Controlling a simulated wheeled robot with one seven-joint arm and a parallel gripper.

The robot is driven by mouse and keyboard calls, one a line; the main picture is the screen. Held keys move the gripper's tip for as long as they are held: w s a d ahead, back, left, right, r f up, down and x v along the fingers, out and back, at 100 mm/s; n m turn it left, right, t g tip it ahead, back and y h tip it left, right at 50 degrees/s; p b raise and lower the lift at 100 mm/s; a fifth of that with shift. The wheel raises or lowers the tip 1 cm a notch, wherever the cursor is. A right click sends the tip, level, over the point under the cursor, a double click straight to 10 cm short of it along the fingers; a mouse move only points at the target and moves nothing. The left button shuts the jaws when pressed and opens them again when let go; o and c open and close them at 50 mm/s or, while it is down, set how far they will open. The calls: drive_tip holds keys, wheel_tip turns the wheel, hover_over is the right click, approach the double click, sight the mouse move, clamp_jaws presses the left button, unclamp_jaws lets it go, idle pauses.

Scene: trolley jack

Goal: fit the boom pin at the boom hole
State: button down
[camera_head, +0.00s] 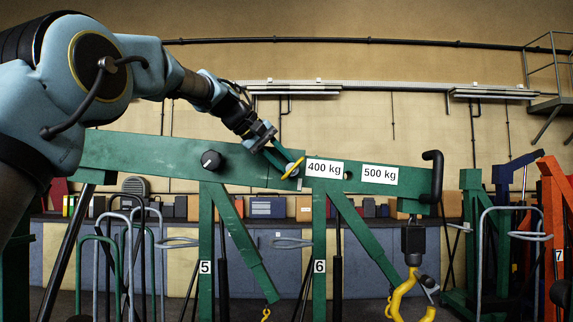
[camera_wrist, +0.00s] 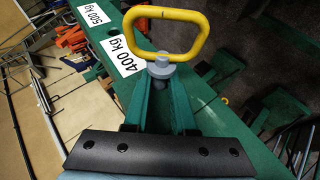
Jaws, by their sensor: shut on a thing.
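The boom pin has a yellow loop handle (camera_wrist: 200,22) and a grey head (camera_wrist: 160,67). In the head view its yellow handle (camera_head: 293,167) shows in front of the green boom (camera_head: 130,155), just left of the 400 kg label. My gripper (camera_wrist: 160,90) is shut on the pin, with its green fingers on both sides below the grey head. In the head view my gripper (camera_head: 284,160) comes down from the upper left. A small dark hole (camera_head: 348,175) shows between the two labels. The pin's shaft end is hidden, so I cannot tell whether it is in a hole.
A black knob (camera_head: 211,160) sits on the boom left of my gripper. A black bent handle (camera_head: 433,175) stands at the boom's right end, above a hanging yellow hook (camera_head: 408,297). Green posts and braces stand below. The space above the boom is open.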

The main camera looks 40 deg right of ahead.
drive_tip(key=shift+d, duration=0.1)
drive_tip(key=c, duration=0.7)
unclamp_jaws()
drive_tip(key=shift+w, duration=0.1)
drive_tip(key=shift+o, duration=0.2)
drive_tip(key=b+v, duration=0.2)
drive_tip(key=v, duration=0.9)
drive_tip(key=shift+c, duration=0.2)
